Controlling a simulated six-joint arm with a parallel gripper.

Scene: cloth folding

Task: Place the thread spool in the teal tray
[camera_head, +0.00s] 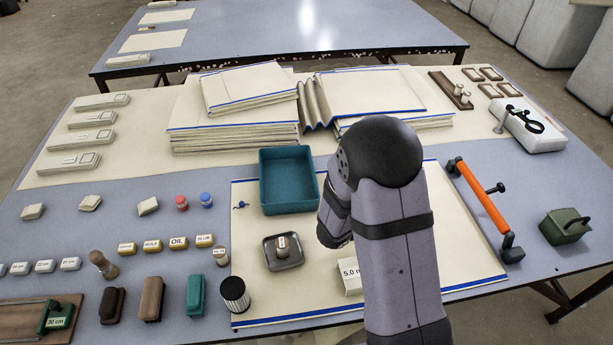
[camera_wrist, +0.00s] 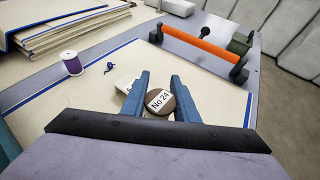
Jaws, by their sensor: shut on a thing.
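The teal tray (camera_head: 288,207) stands empty on the cream cloth, left of my arm in the head view. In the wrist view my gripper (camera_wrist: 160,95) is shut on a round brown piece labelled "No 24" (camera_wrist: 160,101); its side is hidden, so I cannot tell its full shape. A purple thread spool (camera_wrist: 71,62) with pale ends stands upright on the cloth, apart from the fingers; my arm seems to hide it in the head view. A teal strip at the left border of the wrist view may be the tray. The fingertips do not show in the head view.
A dark dish (camera_head: 297,263) with a small labelled piece lies below the tray. A white card (camera_head: 351,284) lies beside my arm. An orange-handled bar (camera_head: 483,203) is at right, and fabric stacks (camera_head: 240,137) stand behind. Small labelled pieces crowd the left side.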

